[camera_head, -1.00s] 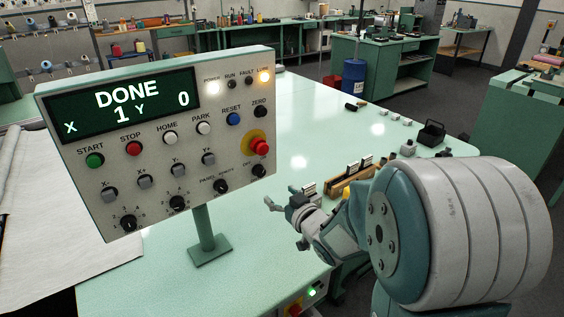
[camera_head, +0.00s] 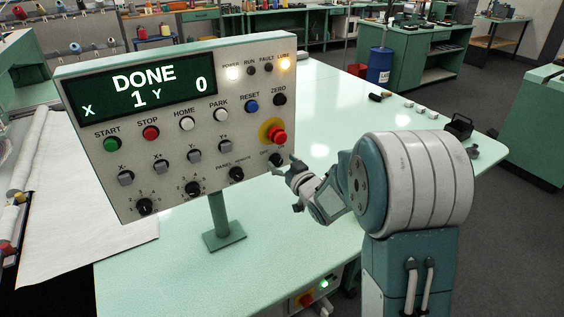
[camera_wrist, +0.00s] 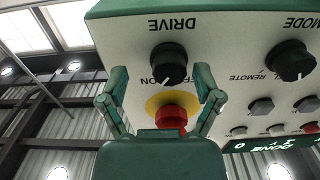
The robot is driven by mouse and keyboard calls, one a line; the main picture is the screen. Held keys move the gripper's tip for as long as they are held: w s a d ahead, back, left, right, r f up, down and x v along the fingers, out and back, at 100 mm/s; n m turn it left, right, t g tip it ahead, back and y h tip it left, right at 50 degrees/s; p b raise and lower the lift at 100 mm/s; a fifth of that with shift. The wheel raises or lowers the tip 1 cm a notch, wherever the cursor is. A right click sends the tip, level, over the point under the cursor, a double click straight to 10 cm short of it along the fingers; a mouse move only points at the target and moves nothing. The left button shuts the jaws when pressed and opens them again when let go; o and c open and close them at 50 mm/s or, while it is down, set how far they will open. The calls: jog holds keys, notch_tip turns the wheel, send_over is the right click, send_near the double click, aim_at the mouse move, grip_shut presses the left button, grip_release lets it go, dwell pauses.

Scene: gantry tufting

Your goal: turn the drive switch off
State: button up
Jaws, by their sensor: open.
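The drive switch is a black round knob (camera_wrist: 168,63) under the word DRIVE, which appears upside down in the wrist view. A pale mark shows at its lower edge there; its exact setting is hard to read. In the head view the drive switch (camera_head: 277,159) is at the lower right of the control panel (camera_head: 170,165). My gripper (camera_wrist: 162,75) is open, with one finger on each side of the knob as seen from the wrist. I cannot tell whether they touch it. In the head view my gripper (camera_head: 283,181) is close to the panel's lower right corner.
A red emergency stop button (camera_wrist: 171,118) on a yellow ring sits beside the drive switch, between my fingers in the wrist view. The mode knob (camera_wrist: 291,61) is to its right there. The panel stands on a post (camera_head: 219,214) over a green table (camera_head: 180,255).

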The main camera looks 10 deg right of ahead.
jog(key=shift+w+a, duration=0.1)
jog(key=shift+a, duration=0.65)
jog(key=c, duration=0.3)
jog(key=shift+d, duration=0.35)
jog(key=c, duration=0.8)
jog(key=shift+c, duration=0.2)
jog(key=shift+a+n, duration=0.1)
jog(key=shift+n, duration=0.2)
jog(key=n, duration=0.9)
jog(key=shift+a+n, duration=0.1)
jog(key=shift+n, duration=0.3)
jog(key=shift+f+n, duration=0.15)
jog(key=shift+n, duration=1.55)
